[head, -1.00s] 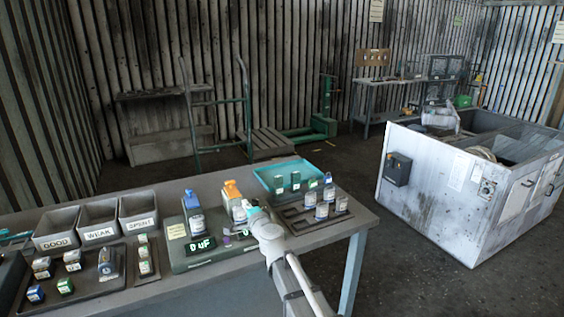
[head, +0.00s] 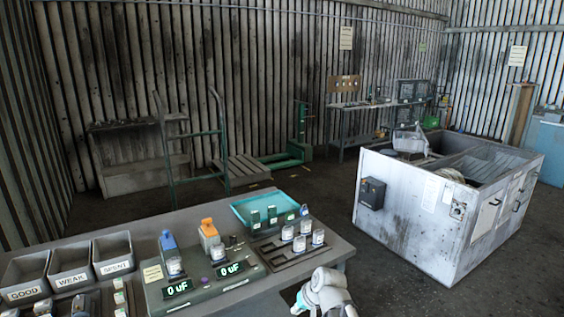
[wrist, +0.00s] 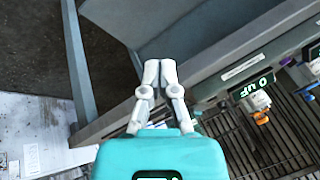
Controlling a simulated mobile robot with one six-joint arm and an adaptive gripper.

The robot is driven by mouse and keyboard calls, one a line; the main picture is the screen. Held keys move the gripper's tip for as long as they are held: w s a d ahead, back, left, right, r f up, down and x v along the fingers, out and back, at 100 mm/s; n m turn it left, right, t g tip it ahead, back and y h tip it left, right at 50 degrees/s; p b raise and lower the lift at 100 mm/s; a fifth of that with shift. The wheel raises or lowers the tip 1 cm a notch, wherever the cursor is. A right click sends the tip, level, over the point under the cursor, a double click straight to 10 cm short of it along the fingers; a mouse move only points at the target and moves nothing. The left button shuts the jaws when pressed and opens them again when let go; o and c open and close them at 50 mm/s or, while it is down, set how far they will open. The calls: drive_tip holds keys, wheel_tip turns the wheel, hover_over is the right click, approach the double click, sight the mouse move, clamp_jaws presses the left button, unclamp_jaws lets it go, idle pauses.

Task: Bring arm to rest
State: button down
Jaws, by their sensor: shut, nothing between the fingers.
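My gripper shows in the wrist view (wrist: 160,75), its two pale fingers together with nothing between them. Beyond the fingertips are the grey side of the workbench and the dark floor. In the head view my arm is folded low at the bottom, just in front of the workbench (head: 215,195). The fingertips are hard to make out there. The gripper is clear of the parts on the bench.
Bins marked GOOD (head: 25,278), WEAK (head: 70,263) and SPENT (head: 113,255) stand at the bench's left. A tester (head: 203,275) reads 0 uF. A teal tray (head: 262,206) lies behind a rack of capacitors. A large white housing (head: 420,205) stands right; floor between is open.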

drive_tip(key=s+d+g+h+p, duration=0.1)
drive_tip(key=s+d+g+h, duration=0.2)
drive_tip(key=s+d, duration=0.6)
drive_tip(key=d+h, duration=0.1)
drive_tip(key=d, duration=0.2)
drive_tip(key=shift+d+f+g+h, duration=0.3)
drive_tip(key=shift+d+f, duration=0.05)
drive_tip(key=shift+f, duration=0.05)
